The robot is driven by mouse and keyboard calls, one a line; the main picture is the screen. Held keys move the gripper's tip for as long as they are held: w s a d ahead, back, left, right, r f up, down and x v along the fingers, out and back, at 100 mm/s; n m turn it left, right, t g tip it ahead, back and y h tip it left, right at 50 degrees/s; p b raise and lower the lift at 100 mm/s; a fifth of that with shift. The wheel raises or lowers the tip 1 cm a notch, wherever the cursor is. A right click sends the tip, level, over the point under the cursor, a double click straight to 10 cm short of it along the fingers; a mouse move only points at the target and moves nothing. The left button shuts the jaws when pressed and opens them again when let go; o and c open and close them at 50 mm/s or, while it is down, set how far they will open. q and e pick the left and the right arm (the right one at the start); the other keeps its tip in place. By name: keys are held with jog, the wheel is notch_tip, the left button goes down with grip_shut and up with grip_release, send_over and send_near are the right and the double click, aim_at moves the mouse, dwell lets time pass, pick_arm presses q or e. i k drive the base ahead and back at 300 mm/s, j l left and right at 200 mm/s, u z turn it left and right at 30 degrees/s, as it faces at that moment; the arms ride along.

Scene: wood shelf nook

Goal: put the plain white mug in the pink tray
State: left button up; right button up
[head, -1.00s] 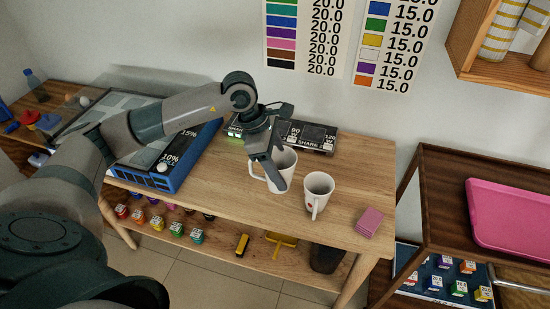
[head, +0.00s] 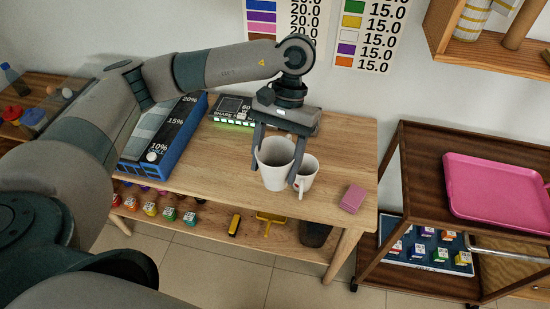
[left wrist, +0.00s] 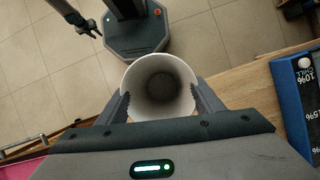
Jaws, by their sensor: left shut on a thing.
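My left gripper (head: 276,165) is shut on the plain white mug (head: 274,174), with one finger on each side of it. The mug is upright and appears raised above the wooden table. In the left wrist view, the mug (left wrist: 158,112) sits between the fingers with its open, empty mouth toward the camera. The pink tray (head: 495,190) lies flat and empty on top of the dark wooden cart at the right, well away from the mug. My right gripper (left wrist: 90,28) shows small at the top left of the left wrist view; its jaw state is unclear.
A second white mug (head: 309,174) stands close behind and right of the held mug, partly hidden. A pink block stack (head: 353,198) lies near the table's right edge. A gap separates the table from the dark cart (head: 417,170). A wall shelf (head: 480,48) hangs above the cart.

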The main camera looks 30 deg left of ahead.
aim_at(469, 188)
jog(key=i+l, duration=0.2)
jog(key=l, duration=0.2)
jog(key=i+l, duration=0.15)
jog(key=l, duration=0.25)
jog(key=i+l, duration=0.2)
jog(key=l, duration=0.15)
jog(key=i+l, duration=0.2)
jog(key=l, duration=0.2)
jog(key=i+l, duration=0.2)
jog(key=l, duration=0.2)
jog(key=i+l+z, duration=0.1)
jog(key=l, duration=0.3)
jog(key=i, duration=0.05)
